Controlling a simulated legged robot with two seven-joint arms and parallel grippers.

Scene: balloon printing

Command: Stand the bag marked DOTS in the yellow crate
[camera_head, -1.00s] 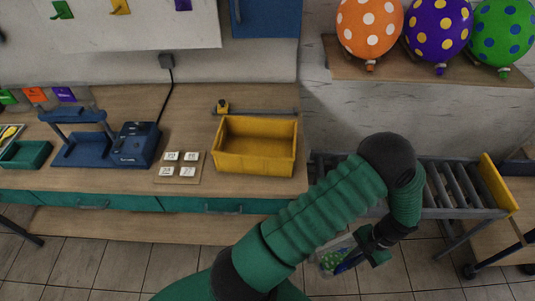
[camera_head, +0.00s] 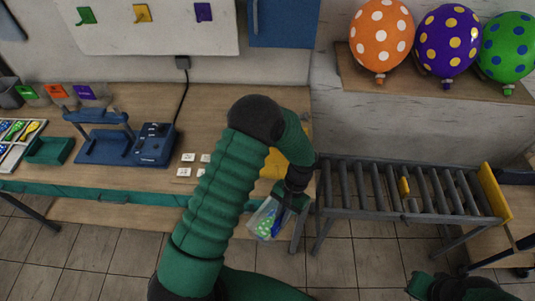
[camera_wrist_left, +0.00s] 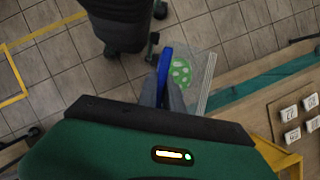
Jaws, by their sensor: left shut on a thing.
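My left gripper (camera_head: 287,198) is shut on a clear bag (camera_head: 264,222) and holds it in the air in front of the worktable's right end. The bag hangs somewhat tilted and shows a green balloon with pale dots inside. In the left wrist view the fingers (camera_wrist_left: 163,92) pinch a blue strip at the bag (camera_wrist_left: 201,72); no mark is readable. The yellow crate (camera_head: 270,166) stands on the table, mostly hidden behind my left arm; a corner shows in the left wrist view (camera_wrist_left: 268,150). Part of my right gripper (camera_head: 420,285) shows at the lower right, its fingers unclear.
A blue machine (camera_head: 150,147) and a board with white tiles (camera_head: 190,170) stand left of the crate. A green tray (camera_head: 48,151) is farther left. A roller conveyor (camera_head: 355,190) lies right of the table. Dotted balloons (camera_head: 448,40) sit on a shelf above.

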